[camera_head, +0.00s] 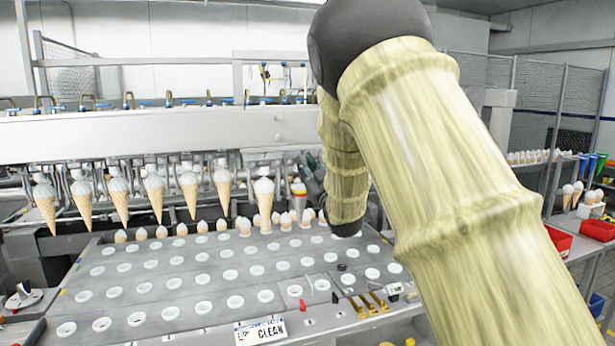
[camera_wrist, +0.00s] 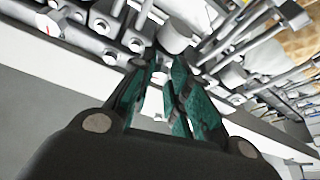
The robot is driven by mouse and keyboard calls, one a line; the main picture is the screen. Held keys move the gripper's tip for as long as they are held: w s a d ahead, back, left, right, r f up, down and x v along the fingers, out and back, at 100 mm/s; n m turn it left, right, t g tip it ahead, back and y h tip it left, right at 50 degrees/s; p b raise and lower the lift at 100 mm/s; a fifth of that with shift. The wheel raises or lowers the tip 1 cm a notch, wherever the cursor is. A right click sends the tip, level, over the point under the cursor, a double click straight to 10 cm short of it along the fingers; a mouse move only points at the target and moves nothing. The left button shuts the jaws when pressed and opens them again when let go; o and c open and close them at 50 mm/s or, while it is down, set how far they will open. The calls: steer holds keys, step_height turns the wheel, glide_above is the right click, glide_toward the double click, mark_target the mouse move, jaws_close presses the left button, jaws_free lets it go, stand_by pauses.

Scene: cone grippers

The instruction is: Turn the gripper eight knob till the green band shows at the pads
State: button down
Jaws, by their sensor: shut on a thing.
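My gripper (camera_wrist: 164,64) has its teal fingers closed around a pale round knob (camera_wrist: 174,38) in the wrist view; its tips partly cover the knob. In the head view my gripper (camera_head: 313,172) is mostly hidden behind my arm, beside the rightmost visible cone gripper (camera_head: 298,188) of the hanging row. The other cone grippers in the row hold tan cones (camera_head: 189,195) with white tops.
Below the row is a sloping grey panel (camera_head: 200,268) with white ringed holes and a row of cones at its back edge. Red bins (camera_head: 597,230) stand at the right. Metal rods and fittings (camera_wrist: 100,27) crowd the wrist view.

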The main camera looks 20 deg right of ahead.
steer(key=shift+n, duration=0.4)
steer(key=c, duration=1.3)
jaws_free()
steer(key=shift+c, duration=0.2)
steer(key=shift+s, duration=0.1)
steer(key=v, duration=1.2)
steer(key=shift+d, duration=0.15)
